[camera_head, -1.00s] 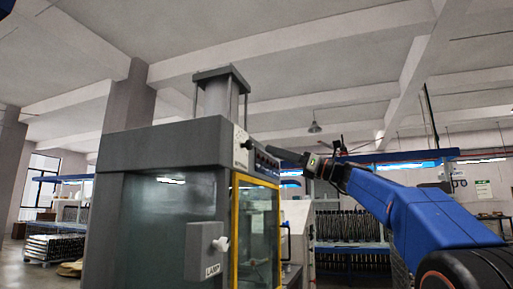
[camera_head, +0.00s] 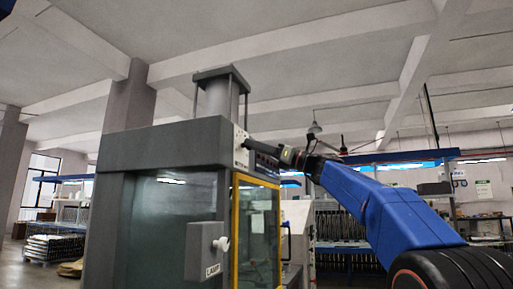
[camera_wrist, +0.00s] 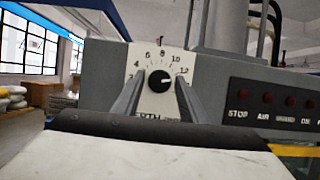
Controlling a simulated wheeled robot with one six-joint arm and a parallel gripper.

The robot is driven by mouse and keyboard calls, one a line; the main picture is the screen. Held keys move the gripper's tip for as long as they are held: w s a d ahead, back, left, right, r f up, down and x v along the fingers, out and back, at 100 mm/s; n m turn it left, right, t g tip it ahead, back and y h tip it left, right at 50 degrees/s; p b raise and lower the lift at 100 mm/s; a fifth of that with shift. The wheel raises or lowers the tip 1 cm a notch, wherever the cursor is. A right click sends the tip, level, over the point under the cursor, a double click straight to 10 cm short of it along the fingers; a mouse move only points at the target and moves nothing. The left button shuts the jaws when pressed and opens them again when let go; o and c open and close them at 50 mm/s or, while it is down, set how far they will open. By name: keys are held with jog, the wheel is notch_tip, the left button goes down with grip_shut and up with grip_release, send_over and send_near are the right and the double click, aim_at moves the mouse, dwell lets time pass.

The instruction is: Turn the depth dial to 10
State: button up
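The depth dial (camera_wrist: 159,81) is a round black knob on a white plate (camera_wrist: 137,62) with printed numbers up to 12. Its small white mark points right, close to the 12. Part of the label below is hidden by my fingers. My gripper (camera_wrist: 159,83) has its two grey fingers apart, one left and one right of the knob, with a gap showing on both sides. I cannot tell how far the tips are from the plate. In the head view my gripper (camera_head: 254,146) reaches the machine's upper front beside the white plate (camera_head: 241,146), and the knob is hidden.
Below are a yellow-framed glass door (camera_head: 256,230) and a grey LAMP box (camera_head: 206,250) with a white knob. A press cylinder (camera_head: 221,95) rises above the machine.

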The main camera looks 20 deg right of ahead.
jog(key=c, duration=0.7)
jog(key=shift+o, duration=0.2)
jog(key=shift+n, duration=0.5)
jog(key=n+g, duration=0.2)
jog(key=n, duration=0.1)
jog(key=n+g+y, duration=0.1)
jog(key=n+g, duration=0.1)
jog(key=n, duration=0.2)
jog(key=n+g, duration=0.2)
jog(key=n, duration=0.2)
jog(key=shift+w+d+r+y, duration=0.1)
jog(key=shift+w+d+y, duration=0.1)
jog(key=shift+y, duration=0.2)
jog(key=shift+n, duration=0.4)
jog(key=o, duration=1)
